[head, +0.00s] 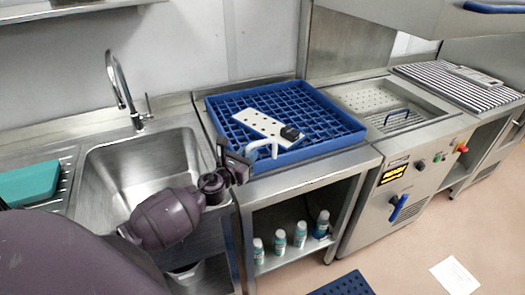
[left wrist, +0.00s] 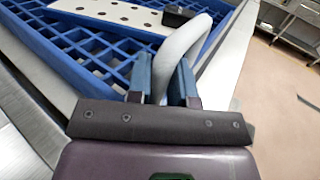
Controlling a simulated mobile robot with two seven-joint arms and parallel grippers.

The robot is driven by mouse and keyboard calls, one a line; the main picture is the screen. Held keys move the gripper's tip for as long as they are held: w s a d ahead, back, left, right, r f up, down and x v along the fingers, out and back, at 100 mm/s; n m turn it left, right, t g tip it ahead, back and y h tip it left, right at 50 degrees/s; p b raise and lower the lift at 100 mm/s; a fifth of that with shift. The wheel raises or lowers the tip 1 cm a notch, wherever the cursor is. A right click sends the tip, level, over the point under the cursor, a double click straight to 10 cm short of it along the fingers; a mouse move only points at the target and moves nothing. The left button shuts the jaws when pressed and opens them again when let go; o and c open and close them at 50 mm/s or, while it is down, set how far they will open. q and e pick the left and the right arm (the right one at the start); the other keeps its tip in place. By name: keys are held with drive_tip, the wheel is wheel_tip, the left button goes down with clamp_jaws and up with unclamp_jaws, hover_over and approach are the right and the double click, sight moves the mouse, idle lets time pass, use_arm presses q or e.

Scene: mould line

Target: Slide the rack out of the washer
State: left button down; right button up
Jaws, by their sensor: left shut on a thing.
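The blue lattice rack (head: 345,122) lies flat on the steel counter between the sink and the washer (head: 412,185), outside the washer's wash bay. A light grey curved handle (head: 262,147) stands at the rack's front left; the left wrist view shows this handle (left wrist: 183,42) rising between my fingers. My left gripper (head: 240,160) is shut on it, at the rack's near left edge. The rack also shows in the left wrist view (left wrist: 50,42). The washer's hood (head: 410,15) is raised above its open bay. My right gripper is not in view.
A white plate with holes (head: 258,124) and a black block (head: 290,133) lie on the rack. The sink (head: 140,165) with its tap (head: 122,90) is to the left. Several bottles (head: 300,235) stand on the shelf below. A striped mat (head: 455,80) lies at right.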

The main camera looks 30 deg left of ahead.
use_arm(q)
drive_tip(key=shift+s+a+r, duration=0.1)
drive_tip(key=shift+s+a, duration=0.4)
drive_tip(key=shift+s, duration=0.05)
drive_tip(key=c, duration=1.4)
unclamp_jaws()
drive_tip(key=o, duration=0.3)
drive_tip(key=shift+s+a, duration=0.15)
drive_tip(key=shift+s, duration=0.1)
